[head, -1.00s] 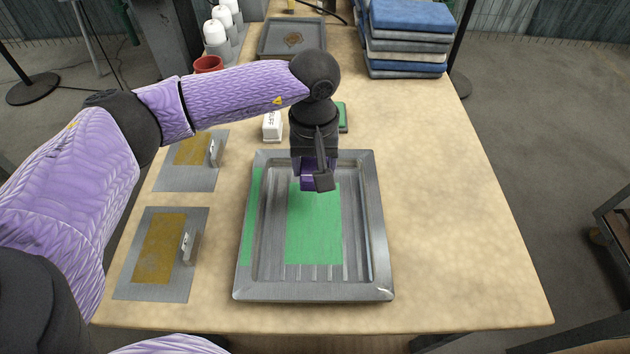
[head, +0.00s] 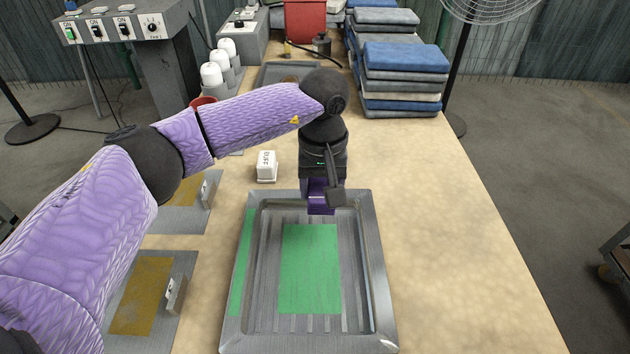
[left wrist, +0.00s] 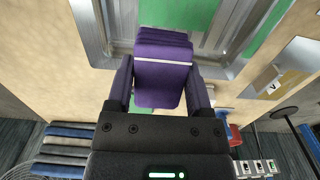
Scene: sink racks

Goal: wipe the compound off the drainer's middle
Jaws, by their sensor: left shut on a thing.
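The grey metal drainer (head: 375,265) lies on the table, with a green compound patch (head: 309,270) on its ribbed middle. A narrow green strip (head: 242,265) runs along its left rim. My left gripper (head: 321,197) is shut on a purple pad (head: 321,208) over the drainer's far end, beyond the middle patch. The left wrist view shows the pad (left wrist: 160,72) between both fingers and part of the green patch (left wrist: 180,14) beyond it. Whether the pad touches the drainer is not clear. My right gripper is not in view.
A white labelled block (head: 266,166) stands beyond the drainer's far left corner. Two plates with yellow-brown patches and handles, one the nearer plate (head: 142,295), lie left. Folded cloths (head: 403,75) are stacked at the back. The table right of the drainer is clear.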

